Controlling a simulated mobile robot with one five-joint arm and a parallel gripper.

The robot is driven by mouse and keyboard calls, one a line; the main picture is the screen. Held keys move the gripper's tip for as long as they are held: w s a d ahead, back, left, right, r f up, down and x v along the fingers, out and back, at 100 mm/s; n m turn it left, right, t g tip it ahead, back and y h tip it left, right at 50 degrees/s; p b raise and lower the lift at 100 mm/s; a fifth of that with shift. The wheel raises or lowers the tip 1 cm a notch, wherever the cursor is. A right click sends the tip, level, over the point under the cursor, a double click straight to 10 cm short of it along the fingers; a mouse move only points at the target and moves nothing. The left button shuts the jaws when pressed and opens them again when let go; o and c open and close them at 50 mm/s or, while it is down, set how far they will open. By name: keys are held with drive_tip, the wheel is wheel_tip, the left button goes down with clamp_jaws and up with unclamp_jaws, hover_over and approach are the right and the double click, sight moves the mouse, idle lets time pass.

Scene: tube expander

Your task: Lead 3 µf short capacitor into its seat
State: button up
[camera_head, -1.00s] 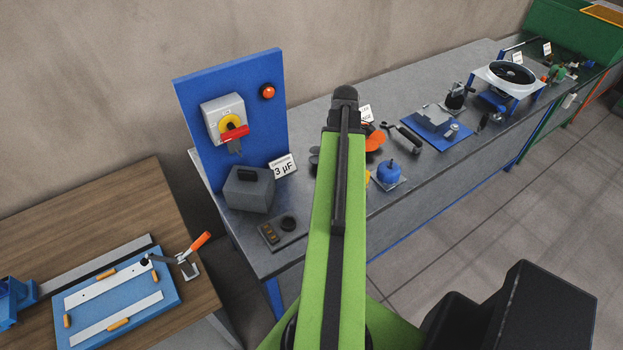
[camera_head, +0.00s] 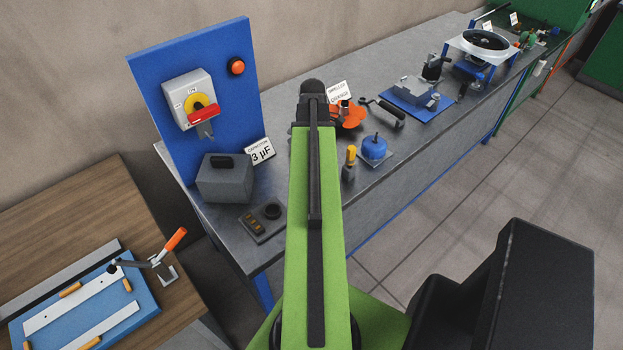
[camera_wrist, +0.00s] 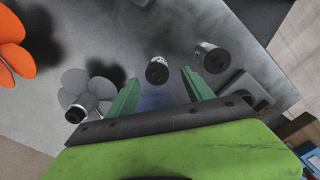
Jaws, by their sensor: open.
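In the wrist view, my gripper (camera_wrist: 160,76) is open, with its two green fingers apart and nothing held. A cylindrical capacitor with a dark top (camera_wrist: 157,72) stands just ahead of the gap between the fingertips. A second capacitor (camera_wrist: 212,58), showing more of its side, stands to the right, beyond the right finger. I cannot read which one is 3 µF. A dark block with a round socket (camera_head: 263,221) lies at the bench's near left end; it also shows in the wrist view (camera_wrist: 250,90), partly cut off by my gripper. My arm hides the capacitors in the head view.
The bench (camera_head: 325,185) also holds a grey box (camera_head: 224,183), a 3 µF sign (camera_head: 261,152), an orange impeller (camera_head: 348,116) and a blue part (camera_head: 375,147). A grey impeller (camera_wrist: 90,85) lies left of my fingers. A blue panel (camera_head: 190,60) stands behind.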

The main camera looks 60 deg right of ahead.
drive_tip(key=f+b, duration=0.4)
drive_tip(key=f, duration=0.1)
drive_tip(key=f+b, duration=0.2)
drive_tip(key=shift+w+d+f, duration=0.15)
drive_tip(key=shift+d+f, duration=0.1)
drive_tip(key=shift+f, duration=0.1)
drive_tip(key=shift+r, duration=0.2)
clamp_jaws()
